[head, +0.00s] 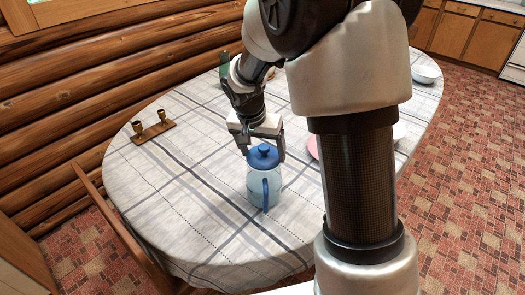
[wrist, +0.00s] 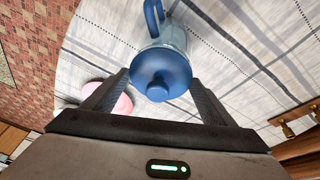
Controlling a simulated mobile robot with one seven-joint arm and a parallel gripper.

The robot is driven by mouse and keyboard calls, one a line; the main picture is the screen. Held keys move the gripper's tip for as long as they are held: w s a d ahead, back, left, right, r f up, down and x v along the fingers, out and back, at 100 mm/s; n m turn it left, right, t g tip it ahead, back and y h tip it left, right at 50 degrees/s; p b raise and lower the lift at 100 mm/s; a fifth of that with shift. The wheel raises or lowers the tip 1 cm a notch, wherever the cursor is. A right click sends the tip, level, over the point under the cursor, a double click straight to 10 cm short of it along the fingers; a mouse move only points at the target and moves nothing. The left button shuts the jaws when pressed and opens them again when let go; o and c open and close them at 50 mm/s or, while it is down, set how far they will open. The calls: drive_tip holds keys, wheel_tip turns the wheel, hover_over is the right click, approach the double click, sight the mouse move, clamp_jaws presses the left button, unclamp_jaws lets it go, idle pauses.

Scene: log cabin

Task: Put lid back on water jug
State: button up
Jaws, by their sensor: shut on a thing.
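The water jug (head: 257,190) is a clear, bluish pitcher with a blue handle, standing upright on the table. The jug also shows in the wrist view (wrist: 176,36). The blue round lid (head: 263,155), with a knob on top, is at the jug's mouth. In the wrist view the lid (wrist: 162,72) covers the mouth from above. I cannot tell whether it is fully seated or slightly above the rim. My gripper (head: 264,153) is shut on the lid, with one finger on each side of it. The fingers also show in the wrist view (wrist: 162,80).
The table (head: 190,215) has a plaid cloth. A wooden holder with two brass cups (head: 153,132) is at left. A green bottle (head: 224,62) stands behind my arm. A pink dish (head: 313,147) is right of the jug, and a white bowl (head: 426,74) is at far right.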

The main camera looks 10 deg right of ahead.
drive_tip(key=shift+s+d+f+b, duration=0.1)
drive_tip(key=shift+s+f+b, duration=0.25)
drive_tip(key=shift+f, duration=0.2)
idle(0.4)
drive_tip(key=o, duration=1.1)
drive_tip(key=shift+r, duration=0.15)
drive_tip(key=shift+w+r+p, duration=0.25)
drive_tip(key=shift+r+p, duration=0.55)
drive_tip(key=shift+r, duration=0.2)
drive_tip(key=shift+w+r+p, duration=0.1)
drive_tip(key=shift+r+p, duration=1.35)
drive_tip(key=shift+r, duration=1.15)
drive_tip(key=shift+c, duration=0.3)
clamp_jaws()
